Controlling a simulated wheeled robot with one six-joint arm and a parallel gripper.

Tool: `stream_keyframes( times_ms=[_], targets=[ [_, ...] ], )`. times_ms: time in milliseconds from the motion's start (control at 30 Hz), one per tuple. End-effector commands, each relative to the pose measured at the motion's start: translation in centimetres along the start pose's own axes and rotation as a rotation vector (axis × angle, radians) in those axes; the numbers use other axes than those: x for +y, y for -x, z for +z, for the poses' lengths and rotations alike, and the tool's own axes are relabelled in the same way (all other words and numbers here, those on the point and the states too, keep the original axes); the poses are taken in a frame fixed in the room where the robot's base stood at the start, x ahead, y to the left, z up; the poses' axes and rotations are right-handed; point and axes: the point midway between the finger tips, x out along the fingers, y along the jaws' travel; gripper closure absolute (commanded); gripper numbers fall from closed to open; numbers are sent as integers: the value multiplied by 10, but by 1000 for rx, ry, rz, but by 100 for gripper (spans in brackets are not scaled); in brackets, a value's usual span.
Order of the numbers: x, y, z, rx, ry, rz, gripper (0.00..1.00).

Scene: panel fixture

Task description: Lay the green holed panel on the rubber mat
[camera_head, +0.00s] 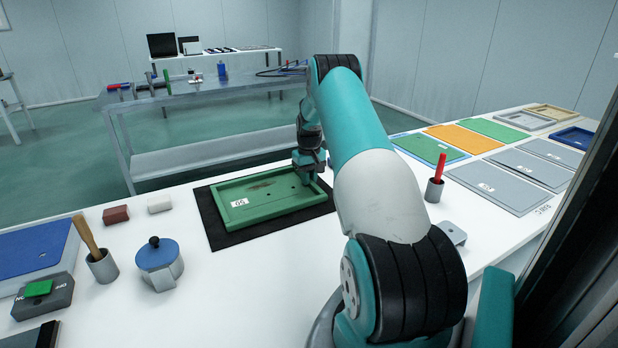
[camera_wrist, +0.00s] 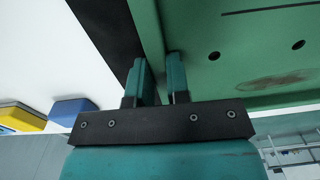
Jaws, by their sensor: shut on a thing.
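The green holed panel (camera_head: 262,198), a shallow tray-like plate with a raised rim, a white label and a dark smudge, is over the black rubber mat (camera_head: 222,236). It looks flat and within the mat's edges; whether it fully rests on it I cannot tell. My gripper (camera_head: 309,178) is at the panel's right end, partly hidden by my arm. In the wrist view my gripper (camera_wrist: 159,70) is shut on the panel's rim, one finger on each side. Two holes and the smudge show on the panel (camera_wrist: 230,75) there.
A cup with a red-handled tool (camera_head: 434,190) and several flat panels lie right. White table is clear in front of the mat.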

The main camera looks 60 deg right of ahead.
Motion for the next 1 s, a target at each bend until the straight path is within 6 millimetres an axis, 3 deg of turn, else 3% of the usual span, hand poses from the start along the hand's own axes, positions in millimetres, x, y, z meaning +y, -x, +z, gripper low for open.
stream_keyframes(
  times_ms=[33,133,500,1000],
  targets=[
    [0,-2,0,0,0,0,81],
    [0,-1,0,0,0,0,58],
    [0,6,0,2,0,0,58],
    [0,102,0,3,0,0,58]
  ],
)
